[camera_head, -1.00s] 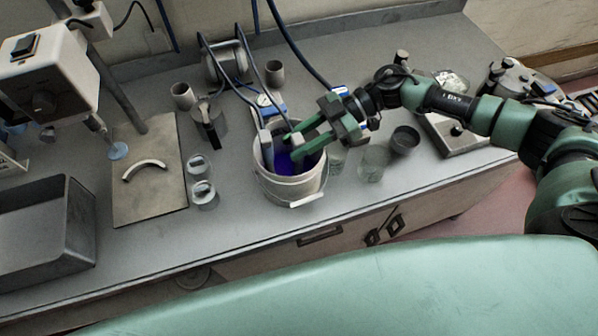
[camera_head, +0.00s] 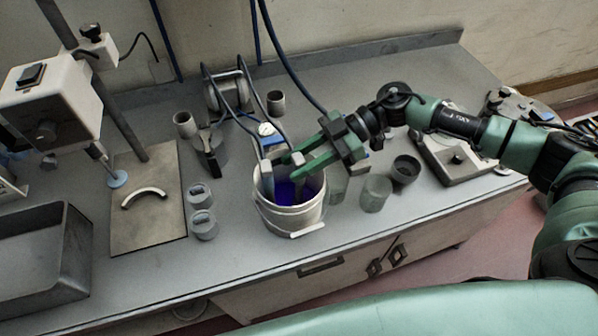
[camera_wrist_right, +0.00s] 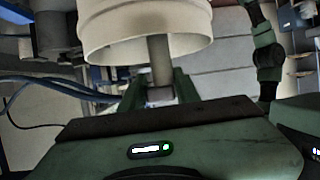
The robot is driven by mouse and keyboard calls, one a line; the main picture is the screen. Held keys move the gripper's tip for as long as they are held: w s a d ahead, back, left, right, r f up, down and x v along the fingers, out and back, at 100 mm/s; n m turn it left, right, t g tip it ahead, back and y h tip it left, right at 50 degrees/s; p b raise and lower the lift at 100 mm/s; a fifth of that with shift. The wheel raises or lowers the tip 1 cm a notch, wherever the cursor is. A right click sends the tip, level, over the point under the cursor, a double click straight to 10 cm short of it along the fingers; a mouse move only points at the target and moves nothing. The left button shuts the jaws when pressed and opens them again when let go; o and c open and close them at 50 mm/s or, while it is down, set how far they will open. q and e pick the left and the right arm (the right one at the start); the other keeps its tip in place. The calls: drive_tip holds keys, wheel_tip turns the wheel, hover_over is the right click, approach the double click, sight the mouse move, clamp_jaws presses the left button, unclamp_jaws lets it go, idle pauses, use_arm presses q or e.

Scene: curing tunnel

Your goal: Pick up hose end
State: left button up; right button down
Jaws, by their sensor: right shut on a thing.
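My right gripper (camera_head: 297,160) reaches over the rim of a white bucket (camera_head: 290,218) from the right. It is shut on the hose end (camera_head: 298,187), a grey tube that hangs upright down into the bucket. In the right wrist view the grey hose end (camera_wrist_right: 160,62) shows between the green fingers, below the bucket rim in the picture (camera_wrist_right: 145,48). The bucket holds blue-purple liquid. A second grey tube stands inside its left side, beside a blue fitting. The tube's lower end is hidden. My left gripper is not in view.
Two small grey cups (camera_head: 203,225) stand left of the bucket. Blue hoses and a gauge (camera_head: 266,129) are behind. A metal plate (camera_head: 155,195) lies left, under a stirrer head.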

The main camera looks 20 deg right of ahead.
wheel_tip(320, 180, up, 23)
drive_tip(key=p, duration=0.4)
drive_tip(key=shift+f, duration=0.2)
idle(0.3)
